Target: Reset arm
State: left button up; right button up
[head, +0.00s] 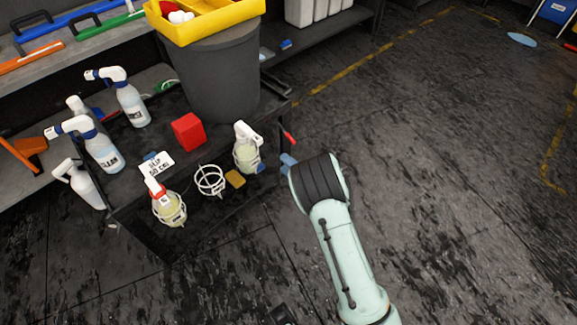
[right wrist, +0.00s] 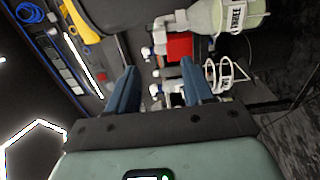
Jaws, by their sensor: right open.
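My right arm (head: 340,250) reaches in from the bottom right of the head view. Its gripper (head: 288,163) is beside the right edge of the black cart, with its blue fingers partly hidden behind the wrist. In the right wrist view the two blue fingers (right wrist: 160,80) stand apart with nothing between them. A spray bottle with a white head (head: 247,150) stands near the cart's right edge, just left of the gripper. A spray bottle with a red head (head: 168,206) sits in a white wire holder at the front. My left gripper does not show.
The black cart (head: 160,240) also carries an empty white wire ring (head: 209,180), a red block (head: 188,131), a yellow sponge (head: 235,179) and a small sign (head: 156,165). A grey bin (head: 215,85) stands behind, with several spray bottles at left. The floor at right (head: 440,170) is clear.

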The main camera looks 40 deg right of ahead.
dwell(0.5)
jog(key=s+a+f+m+g+h, duration=0.1)
jog(key=s+a+f+m+g, duration=0.3)
jog(key=f, duration=0.4)
jog(key=s+a+f+m+g, duration=0.2)
jog(key=s+f+m+g, duration=0.1)
jog(key=s+f+m, duration=0.4)
jog(key=s+a+f+m+g+h, duration=0.1)
jog(key=s+a+f+m+g, duration=0.3)
jog(key=f, duration=0.5)
jog(key=s+a+f+m+g+y, duration=0.35)
jog(key=s+a+m+g, duration=0.4)
jog(key=s+a, duration=0.6)
pick_arm(q)
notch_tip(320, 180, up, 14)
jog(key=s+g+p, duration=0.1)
jog(key=p, duration=1.4)
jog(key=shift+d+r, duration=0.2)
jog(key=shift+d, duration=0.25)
pick_arm(e)
notch_tip(320, 180, up, 15)
jog(key=s, duration=0.1)
jog(key=shift+s+d+m+y, duration=0.15)
jog(key=shift+s+m+y, duration=0.2)
jog(key=shift+y, duration=0.1)
